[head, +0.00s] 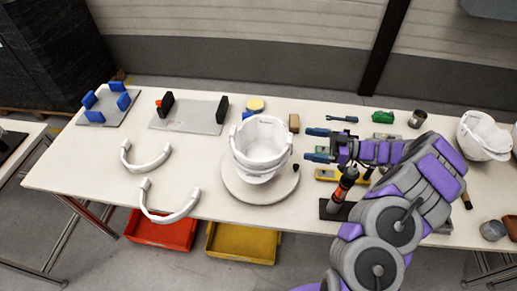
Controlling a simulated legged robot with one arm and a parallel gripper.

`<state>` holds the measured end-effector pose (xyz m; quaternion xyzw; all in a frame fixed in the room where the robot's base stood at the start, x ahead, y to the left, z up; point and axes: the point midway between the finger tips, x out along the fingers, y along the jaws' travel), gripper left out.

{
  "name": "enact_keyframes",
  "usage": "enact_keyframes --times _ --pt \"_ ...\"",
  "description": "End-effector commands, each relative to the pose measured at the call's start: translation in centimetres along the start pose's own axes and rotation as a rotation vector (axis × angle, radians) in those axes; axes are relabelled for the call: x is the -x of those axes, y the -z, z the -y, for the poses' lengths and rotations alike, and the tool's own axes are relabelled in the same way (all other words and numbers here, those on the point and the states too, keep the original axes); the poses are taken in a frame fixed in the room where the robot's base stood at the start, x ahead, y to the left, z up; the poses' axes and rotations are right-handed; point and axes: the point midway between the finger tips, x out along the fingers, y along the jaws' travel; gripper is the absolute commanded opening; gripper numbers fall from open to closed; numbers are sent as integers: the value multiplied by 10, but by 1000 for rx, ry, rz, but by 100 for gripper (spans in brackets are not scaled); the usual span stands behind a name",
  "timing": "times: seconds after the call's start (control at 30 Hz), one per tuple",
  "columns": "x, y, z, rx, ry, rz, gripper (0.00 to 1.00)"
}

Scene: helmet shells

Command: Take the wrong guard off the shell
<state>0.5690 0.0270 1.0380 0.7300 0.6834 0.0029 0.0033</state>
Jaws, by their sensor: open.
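A white helmet shell (258,165) sits on a round turntable (235,190) near the middle of the table. A white guard (262,124) appears to be fitted around the shell's top; a small blue patch shows at its left end. I cannot clearly tell where guard and shell part. Two loose white curved guards lie to the left, one farther back (146,165) and one nearer the front edge (168,216). My gripper (319,145) is open and empty to the right of the shell, its two teal fingers pointing left towards it, apart from it.
A grey plate with black uprights (187,118) and a plate with blue blocks (108,112) stand at the back left. A red-and-black tool in a stand (343,188) is below my gripper. Another white shell (482,137) is at the far right. Red and yellow bins are under the table.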

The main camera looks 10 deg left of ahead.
Motion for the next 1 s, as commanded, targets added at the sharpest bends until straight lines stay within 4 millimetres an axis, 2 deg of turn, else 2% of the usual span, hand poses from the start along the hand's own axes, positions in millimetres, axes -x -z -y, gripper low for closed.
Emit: enact_keyframes --times 0.13,0.4,0.53,0.73,1.0 --pt "-10 0 0 1 1 1 100" --pt "-47 1 0 3 1 0 100" --pt "-54 1 0 2 0 0 100" --pt "-54 1 0 2 -1 0 100" --pt "-54 1 0 1 0 0 75"
